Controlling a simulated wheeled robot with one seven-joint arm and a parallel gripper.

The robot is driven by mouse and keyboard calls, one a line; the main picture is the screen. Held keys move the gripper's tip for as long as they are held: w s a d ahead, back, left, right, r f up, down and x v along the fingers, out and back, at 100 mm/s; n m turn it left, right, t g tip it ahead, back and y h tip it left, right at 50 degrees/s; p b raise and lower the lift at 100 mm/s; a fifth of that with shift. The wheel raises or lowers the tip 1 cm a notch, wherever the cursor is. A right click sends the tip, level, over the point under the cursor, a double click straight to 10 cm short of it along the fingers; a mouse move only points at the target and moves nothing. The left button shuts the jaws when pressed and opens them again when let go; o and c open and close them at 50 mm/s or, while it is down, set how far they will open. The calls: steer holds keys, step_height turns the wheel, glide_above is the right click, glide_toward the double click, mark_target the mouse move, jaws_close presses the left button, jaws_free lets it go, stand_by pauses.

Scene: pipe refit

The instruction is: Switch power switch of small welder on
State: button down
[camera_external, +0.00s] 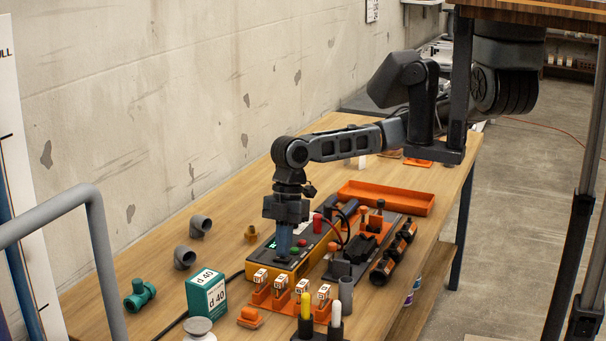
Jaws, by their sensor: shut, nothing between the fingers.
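The small welder (257,265) is a yellow-orange box with a dark top panel on the wooden table. Its panel shows a green-lit display (272,244), a red button and a small green one near its front end. My gripper (284,252) points straight down over the panel, with its fingers shut and empty. The fingertips are at or just above the panel, close to the buttons; I cannot tell whether they touch. The power switch cannot be made out clearly; my fingers may hide it.
An orange tray (385,197) lies behind the welder. Dark bottles (382,270) and a tool holder stand to the right. A green-white box (206,293), orange blocks with white labels (280,286) and grey pipe elbows (185,257) lie around the front and left. A wall borders the table's left side.

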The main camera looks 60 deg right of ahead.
steer(key=shift+s, duration=0.1)
steer(key=shift+r+p, duration=0.4)
steer(key=shift+r, duration=0.15)
steer(key=r+p, duration=0.3)
steer(key=r, duration=0.1)
steer(key=shift+w, duration=0.3)
steer(key=w+b+v, duration=0.1)
steer(key=v, duration=0.7)
steer(key=shift+w+d+r+b, duration=0.25)
steer(key=shift+w+r+b, duration=0.1)
steer(key=shift+w+b, duration=0.05)
